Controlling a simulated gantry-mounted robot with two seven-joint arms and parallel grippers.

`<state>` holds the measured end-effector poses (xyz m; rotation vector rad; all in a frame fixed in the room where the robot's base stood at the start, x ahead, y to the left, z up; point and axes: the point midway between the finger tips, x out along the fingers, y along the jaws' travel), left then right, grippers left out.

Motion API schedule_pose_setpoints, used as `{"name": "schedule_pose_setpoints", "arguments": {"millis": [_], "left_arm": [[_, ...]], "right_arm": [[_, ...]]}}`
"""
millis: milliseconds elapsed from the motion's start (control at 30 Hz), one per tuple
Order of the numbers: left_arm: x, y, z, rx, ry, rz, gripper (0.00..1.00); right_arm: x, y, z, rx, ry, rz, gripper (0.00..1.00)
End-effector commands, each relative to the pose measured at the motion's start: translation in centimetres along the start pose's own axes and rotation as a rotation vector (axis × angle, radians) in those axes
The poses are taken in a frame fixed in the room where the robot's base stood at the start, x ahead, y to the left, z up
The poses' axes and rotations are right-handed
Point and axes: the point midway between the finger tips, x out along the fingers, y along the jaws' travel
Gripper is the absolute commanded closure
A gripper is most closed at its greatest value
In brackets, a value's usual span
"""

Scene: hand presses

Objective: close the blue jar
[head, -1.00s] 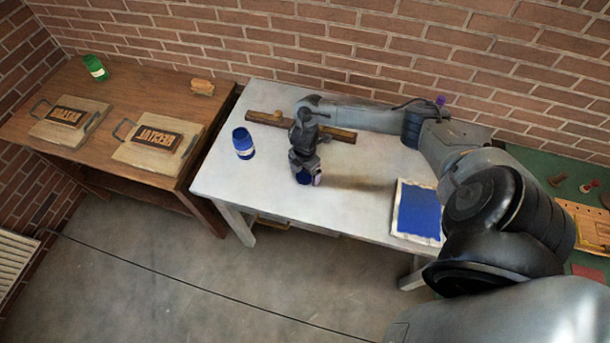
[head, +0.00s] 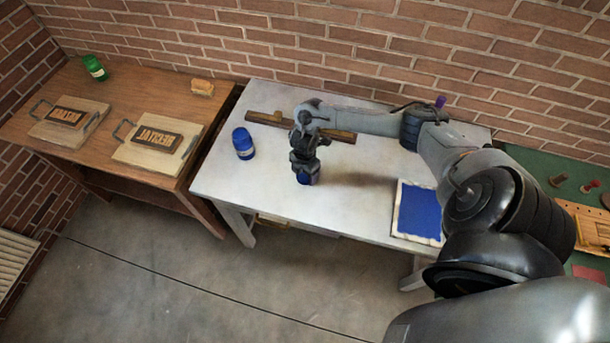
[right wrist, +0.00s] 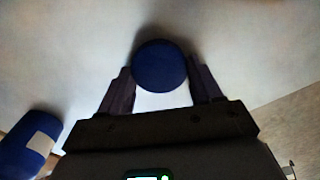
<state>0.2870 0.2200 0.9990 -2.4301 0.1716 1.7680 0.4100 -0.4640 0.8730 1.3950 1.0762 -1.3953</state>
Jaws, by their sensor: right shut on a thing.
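The blue jar (head: 243,144) with a pale label stands upright on the left part of the white table. It also shows at the lower left of the right wrist view (right wrist: 28,145). My right gripper (head: 305,177) points down at the table to the right of the jar. It is shut on a round blue lid (right wrist: 161,66), which sits between its two fingers in the right wrist view. I cannot tell whether the lid touches the table. The jar's mouth is too small to make out. My left gripper is not in view.
A wooden bar (head: 290,124) lies behind the gripper on the white table (head: 270,195). A blue pad (head: 418,212) lies to the right. A brown table (head: 85,170) at left holds two stamp plates, a green jar (head: 95,68) and a sponge-like block (head: 202,88).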

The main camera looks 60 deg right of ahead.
Motion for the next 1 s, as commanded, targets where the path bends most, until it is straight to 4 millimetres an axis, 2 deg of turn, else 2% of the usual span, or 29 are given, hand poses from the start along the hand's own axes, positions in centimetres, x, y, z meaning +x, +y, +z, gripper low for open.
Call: {"name": "schedule_pose_setpoints", "arguments": {"millis": [367, 533, 633, 800, 1000], "left_arm": [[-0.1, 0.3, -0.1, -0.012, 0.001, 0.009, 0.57], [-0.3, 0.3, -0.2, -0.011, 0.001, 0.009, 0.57], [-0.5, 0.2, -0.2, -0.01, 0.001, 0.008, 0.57], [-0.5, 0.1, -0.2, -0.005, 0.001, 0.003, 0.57], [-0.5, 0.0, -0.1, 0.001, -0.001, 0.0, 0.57]], "right_arm": [[-0.7, 0.0, 0.1, 0.0, 0.0, 0.001, 0.63], [-2.6, 0.1, 0.1, -0.001, -0.001, 0.002, 0.63], [-4.5, 0.1, 0.0, -0.002, 0.0, 0.003, 0.63], [-6.4, -2.4, 3.6, 0.001, -0.009, -0.002, 0.63], [-8.6, -4.6, 6.6, 0.0, -0.008, -0.005, 0.63]]}}
